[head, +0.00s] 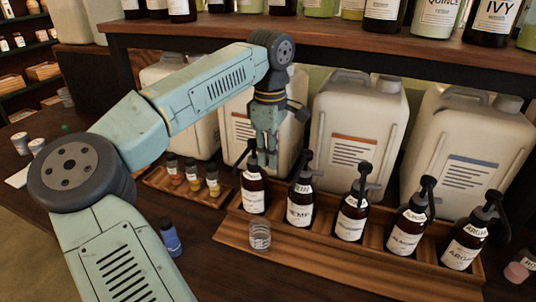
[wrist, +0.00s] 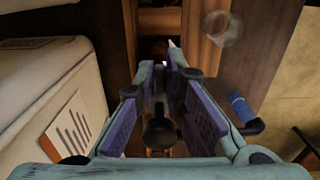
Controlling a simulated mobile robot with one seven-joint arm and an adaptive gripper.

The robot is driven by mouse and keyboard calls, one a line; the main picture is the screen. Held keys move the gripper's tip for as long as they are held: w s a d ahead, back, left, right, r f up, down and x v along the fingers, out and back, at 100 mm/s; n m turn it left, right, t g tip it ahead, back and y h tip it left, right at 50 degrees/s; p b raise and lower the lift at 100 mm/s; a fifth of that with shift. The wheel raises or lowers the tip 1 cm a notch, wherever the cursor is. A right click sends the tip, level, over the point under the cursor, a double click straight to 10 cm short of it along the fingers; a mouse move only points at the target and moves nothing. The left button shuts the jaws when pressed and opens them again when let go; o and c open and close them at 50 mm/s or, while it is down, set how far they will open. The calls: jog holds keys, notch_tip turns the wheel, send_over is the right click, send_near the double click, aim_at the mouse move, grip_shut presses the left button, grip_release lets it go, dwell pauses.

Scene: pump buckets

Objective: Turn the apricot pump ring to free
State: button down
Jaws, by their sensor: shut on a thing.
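Brown pump bottles with black pumps and white labels stand in a row in a wooden tray (head: 330,255). My gripper (head: 265,152) points down at the top of the leftmost bottle (head: 253,196), against its black pump. The wrist view shows my fingers (wrist: 165,75) nearly together, with a dark round part (wrist: 159,131) between them. The gripper is shut on this pump. The label is too small to read as apricot, and the fingers hide the ring, so its setting cannot be told. The bottle looks upright in its slot.
The second bottle (head: 300,203) stands close on the right. Large white canisters (head: 360,135) stand behind, under a shelf (head: 300,43). A clear cup (head: 260,236) is in front. Small vials (head: 193,178) and a blue bottle (head: 170,237) are on the left.

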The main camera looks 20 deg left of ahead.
jog(key=shift+w+n, duration=0.4)
jog(key=shift+n, duration=0.8)
jog(key=c, duration=1.7)
grip_release()
jog(key=shift+o, duration=0.2)
notch_tip(320, 180, up, 12)
